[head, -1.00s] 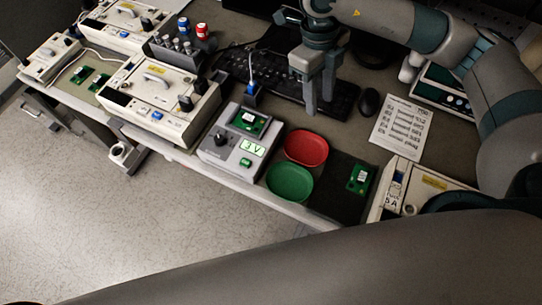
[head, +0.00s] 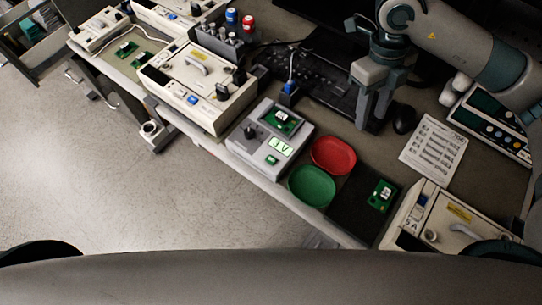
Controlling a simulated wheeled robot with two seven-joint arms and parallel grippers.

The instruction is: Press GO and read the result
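The grey tester (head: 247,145) stands on the bench near its front edge. A green circuit board (head: 283,120) sits in its upper recess. Its lit display (head: 281,147) shows short dark characters that look like 3 and V, small and turned in the view. A green button (head: 271,160), whose label is too small to read, lies below the display. My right gripper (head: 373,125) points down over the bench, right of the tester and apart from it, by the keyboard and mouse. Its fingers are apart with nothing visible between them. My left gripper is not in view.
A red tray (head: 333,153) and a green tray (head: 311,186) lie right of the tester. A dark mat (head: 352,212) holds another board (head: 382,194). A blue-ended probe (head: 288,90) stands behind the tester. Pumps (head: 190,92) stand left; a printed sheet (head: 433,147) lies right.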

